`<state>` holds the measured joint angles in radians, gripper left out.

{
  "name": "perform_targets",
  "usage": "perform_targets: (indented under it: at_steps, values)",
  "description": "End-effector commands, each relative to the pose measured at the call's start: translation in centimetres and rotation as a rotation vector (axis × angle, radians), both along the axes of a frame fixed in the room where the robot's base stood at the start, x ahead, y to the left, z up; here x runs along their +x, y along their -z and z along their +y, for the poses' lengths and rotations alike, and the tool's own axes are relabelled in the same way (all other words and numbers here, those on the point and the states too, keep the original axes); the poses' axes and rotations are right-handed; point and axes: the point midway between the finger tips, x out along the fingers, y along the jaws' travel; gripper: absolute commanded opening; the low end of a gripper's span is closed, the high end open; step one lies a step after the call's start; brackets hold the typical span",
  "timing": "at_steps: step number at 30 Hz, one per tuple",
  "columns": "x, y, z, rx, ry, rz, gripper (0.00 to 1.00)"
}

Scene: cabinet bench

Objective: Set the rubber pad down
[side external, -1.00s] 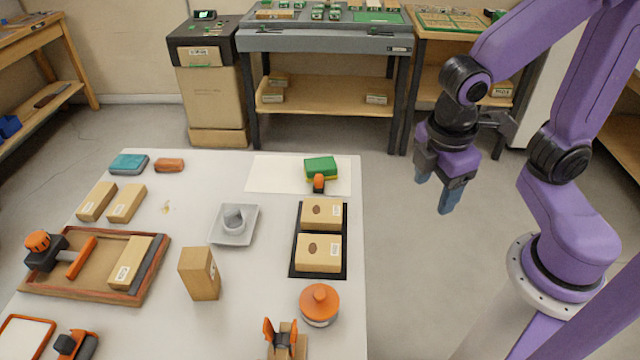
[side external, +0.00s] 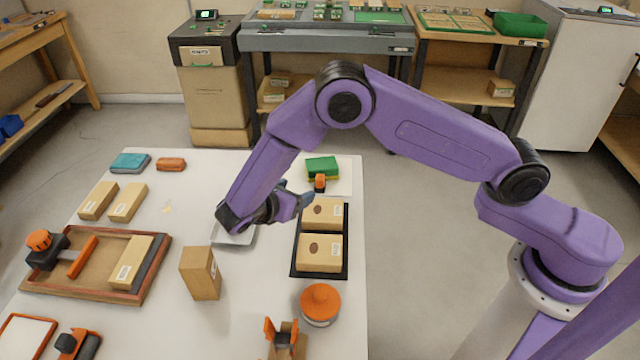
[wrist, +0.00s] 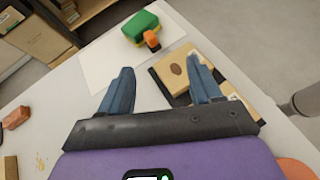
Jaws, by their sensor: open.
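My gripper (side external: 299,197) is over the table, close to the white sheet (side external: 345,188) and the near-right blocks. In the wrist view my gripper (wrist: 162,90) has its two blue fingers wide apart, with nothing held between them. A flat black pad (side external: 293,268) lies on the table under two tan blocks (side external: 322,212); I cannot tell whether this is the rubber pad. A green and yellow block (side external: 322,166) with an orange part sits on the white sheet, beyond my fingers.
A tall tan block (side external: 200,273) stands near the table's middle. A wooden tray (side external: 60,285) is at left, and an orange-topped round item (side external: 320,302) at front right. A teal item (side external: 130,162) and an orange block (side external: 171,164) lie at the back left.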

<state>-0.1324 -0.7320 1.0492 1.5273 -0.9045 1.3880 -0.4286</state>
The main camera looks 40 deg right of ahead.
Motion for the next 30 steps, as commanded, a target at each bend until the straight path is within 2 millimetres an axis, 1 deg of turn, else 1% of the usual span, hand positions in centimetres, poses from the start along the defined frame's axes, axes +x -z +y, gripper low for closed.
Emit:
perform_targets:
  at_steps: [1, 3, 8, 11, 24, 27, 30]
  values:
    - [0.5, 1.0, 0.2, -0.037, -0.015, 0.007, 0.64]
    - [1.0, 1.8, 0.3, -0.076, -0.032, 0.014, 0.64]
    - [1.7, 2.7, 0.3, -0.121, -0.053, 0.020, 0.64]
    - [2.0, 3.0, -0.3, -0.128, -0.053, 0.021, 0.64]
    - [4.8, 6.1, -7.1, -0.125, -0.051, 0.023, 0.64]
    - [5.4, 6.7, -8.5, -0.124, -0.050, 0.021, 0.64]
    - [5.8, 7.2, -9.4, -0.123, -0.052, 0.021, 0.64]
